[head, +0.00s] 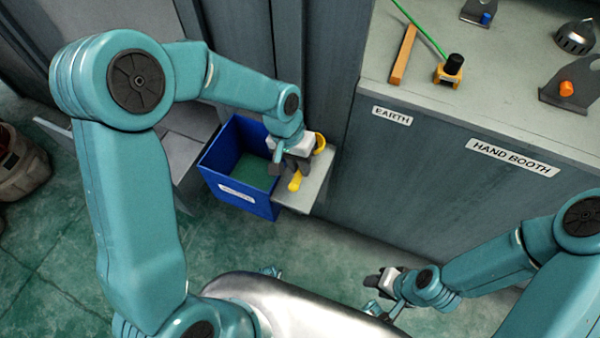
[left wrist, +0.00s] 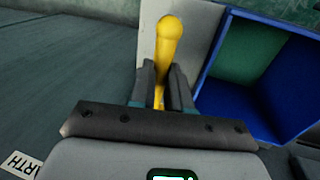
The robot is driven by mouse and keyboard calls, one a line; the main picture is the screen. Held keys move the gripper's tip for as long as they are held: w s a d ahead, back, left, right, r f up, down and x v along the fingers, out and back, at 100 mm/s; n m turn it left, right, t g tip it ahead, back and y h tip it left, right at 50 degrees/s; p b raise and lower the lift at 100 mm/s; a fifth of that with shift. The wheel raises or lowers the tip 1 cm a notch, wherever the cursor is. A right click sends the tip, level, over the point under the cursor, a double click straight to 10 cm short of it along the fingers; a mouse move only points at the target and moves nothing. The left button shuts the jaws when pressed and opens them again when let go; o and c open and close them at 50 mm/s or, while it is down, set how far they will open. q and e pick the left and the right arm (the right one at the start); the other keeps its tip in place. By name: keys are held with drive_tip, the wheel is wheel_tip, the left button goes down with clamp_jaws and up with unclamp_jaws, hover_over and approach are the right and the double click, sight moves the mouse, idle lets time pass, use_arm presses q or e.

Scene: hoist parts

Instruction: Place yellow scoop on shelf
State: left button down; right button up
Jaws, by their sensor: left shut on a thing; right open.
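The yellow scoop (head: 295,181) is at the small grey shelf (head: 318,181) beside the blue bin. My left gripper (head: 291,165) is shut on the scoop, over the shelf. In the left wrist view the yellow handle (left wrist: 168,42) runs between the two fingers of my left gripper (left wrist: 165,88), with the pale shelf (left wrist: 203,28) behind it. I cannot tell whether the scoop touches the shelf. Part of the scoop is hidden by the gripper. My right gripper (head: 376,281) is open and empty, low in front of the cabinet.
A blue bin (head: 209,182) stands just left of the shelf; it also shows in the left wrist view (left wrist: 228,100). A counter (head: 440,105) at the right holds a wooden bar (head: 403,55), a yellow-and-black item (head: 449,71) and metal parts. Green floor lies open in front.

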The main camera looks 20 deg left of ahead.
sight(300, 173)
use_arm(q)
drive_tip(key=x, duration=0.2)
drive_tip(key=a+x, duration=0.1)
drive_tip(key=x, duration=0.1)
drive_tip(key=shift+w+f+b, duration=0.1)
drive_tip(key=shift+f+b, duration=0.1)
drive_tip(key=shift+b, duration=0.2)
drive_tip(key=shift+r, duration=0.15)
drive_tip(key=c, duration=1.5)
unclamp_jaws()
drive_tip(key=shift+f, duration=0.25)
drive_tip(key=o, duration=0.4)
drive_tip(key=shift+r, duration=0.1)
drive_tip(key=shift+r, duration=0.25)
drive_tip(key=p+v, duration=0.2)
drive_tip(key=v, duration=0.9)
drive_tip(key=shift+r, duration=0.4)
